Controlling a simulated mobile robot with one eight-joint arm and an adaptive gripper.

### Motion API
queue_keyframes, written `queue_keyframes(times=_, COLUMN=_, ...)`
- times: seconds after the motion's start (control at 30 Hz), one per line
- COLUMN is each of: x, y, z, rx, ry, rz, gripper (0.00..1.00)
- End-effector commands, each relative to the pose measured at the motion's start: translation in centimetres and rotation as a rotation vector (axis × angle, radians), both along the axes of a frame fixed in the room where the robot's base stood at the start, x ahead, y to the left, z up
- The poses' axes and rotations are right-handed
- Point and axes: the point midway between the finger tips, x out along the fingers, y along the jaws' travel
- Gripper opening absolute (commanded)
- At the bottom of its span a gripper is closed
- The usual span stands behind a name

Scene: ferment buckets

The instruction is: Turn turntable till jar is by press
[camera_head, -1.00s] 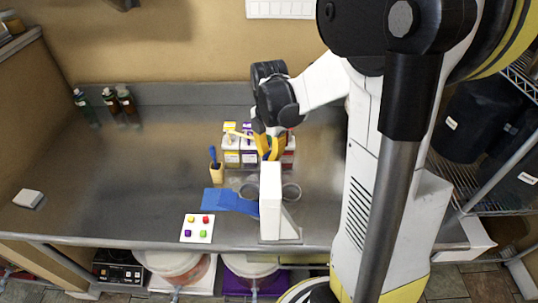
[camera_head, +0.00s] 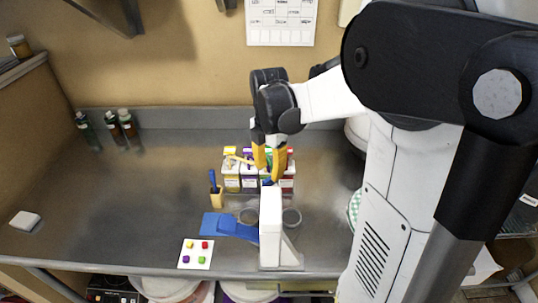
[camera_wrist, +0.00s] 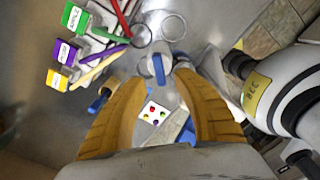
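A white upright stand with a blue lever (camera_head: 236,228), which looks like the press (camera_head: 270,235), is near the front of the steel counter. In the wrist view the blue-topped post of the stand (camera_wrist: 158,68) shows between my fingers. Two round clear or grey rims, perhaps jars, show left (camera_head: 249,216) and right (camera_head: 292,217) of the stand. I cannot tell which is the jar, and I cannot make out a turntable. My gripper (camera_head: 268,168) hangs fingers-down above and behind the stand. Its yellow fingers (camera_wrist: 160,80) are apart and nothing shows held.
Labelled boxes (camera_head: 232,176) with coloured sticks stand behind the stand. A brush holder (camera_head: 217,196) and a card with coloured spots (camera_head: 196,253) are to the left. Dark bottles (camera_head: 126,122) are at the back left. A green-patterned thing (camera_head: 354,206) is partly hidden. The left counter is mostly clear.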

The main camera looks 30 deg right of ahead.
Motion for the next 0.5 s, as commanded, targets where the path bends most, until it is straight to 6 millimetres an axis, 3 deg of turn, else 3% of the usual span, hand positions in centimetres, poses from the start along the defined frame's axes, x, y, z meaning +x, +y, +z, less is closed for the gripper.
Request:
queue_keyframes(times=0.2, x=-0.1, y=0.0, z=4.8, rx=0.000, ry=0.000, rz=0.000, gripper=0.35)
queue_keyframes(times=0.5, x=-0.1, y=0.0, z=7.4, rx=0.000, ry=0.000, rz=0.000, gripper=0.35)
